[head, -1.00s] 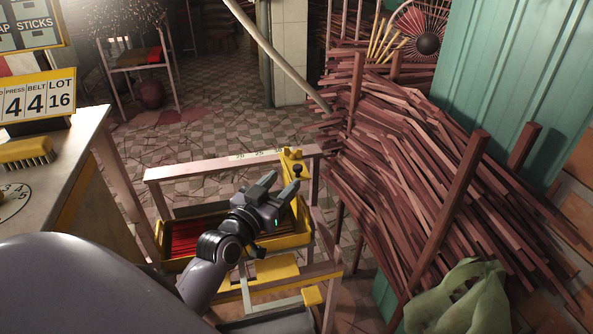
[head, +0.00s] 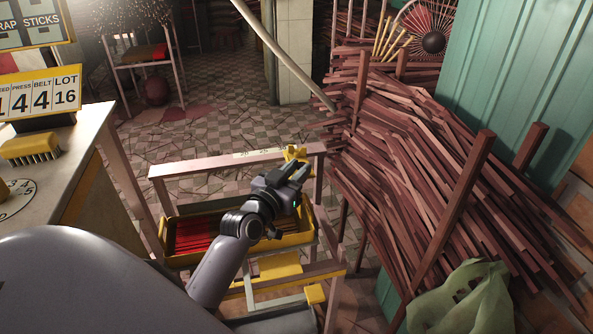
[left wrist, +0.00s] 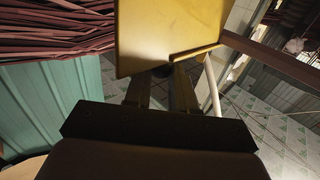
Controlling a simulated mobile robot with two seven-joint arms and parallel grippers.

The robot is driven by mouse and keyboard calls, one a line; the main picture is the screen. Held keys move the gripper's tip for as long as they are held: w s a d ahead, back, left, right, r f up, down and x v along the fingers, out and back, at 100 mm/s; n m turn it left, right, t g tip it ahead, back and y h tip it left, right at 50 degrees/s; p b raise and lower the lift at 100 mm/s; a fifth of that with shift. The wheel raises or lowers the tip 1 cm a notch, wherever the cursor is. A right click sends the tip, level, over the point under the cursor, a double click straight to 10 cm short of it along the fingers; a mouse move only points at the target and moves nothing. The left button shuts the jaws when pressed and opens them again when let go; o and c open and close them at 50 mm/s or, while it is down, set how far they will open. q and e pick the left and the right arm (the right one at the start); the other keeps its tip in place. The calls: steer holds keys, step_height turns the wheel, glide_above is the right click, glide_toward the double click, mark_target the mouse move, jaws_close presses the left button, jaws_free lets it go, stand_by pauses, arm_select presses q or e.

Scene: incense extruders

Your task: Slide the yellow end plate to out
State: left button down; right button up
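The yellow end plate (head: 293,152) stands at the right end of the pale scale rail of the press frame, partly hidden by my left gripper. My left gripper (head: 297,170) is right in front of it, fingers pointing at its upper part, where its black knob is hidden in the head view. In the left wrist view the yellow plate (left wrist: 170,30) fills the top middle. My left fingers (left wrist: 165,82) reach to its lower edge with a small dark round shape between their tips. Whether they are closed on it is unclear. My right gripper is out of view.
A yellow tray (head: 180,256) with red sticks lies below the rail (head: 225,164). A large stack of brown-red sticks (head: 420,160) stands close on the right, with a green cloth (head: 465,300) in front. A counter (head: 60,150) is at left.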

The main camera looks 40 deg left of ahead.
arm_select(q)
steer(key=w+d, duration=0.2)
steer(key=w+d+p, duration=0.1)
steer(key=w, duration=0.1)
steer(key=shift+w+d, duration=0.15)
steer(key=shift+d, duration=0.2)
steer(key=c, duration=1)
jaws_free()
steer(key=shift+o, duration=0.2)
steer(key=s, duration=0.7)
steer(key=shift+d, duration=0.3)
steer(key=shift+s, duration=0.1)
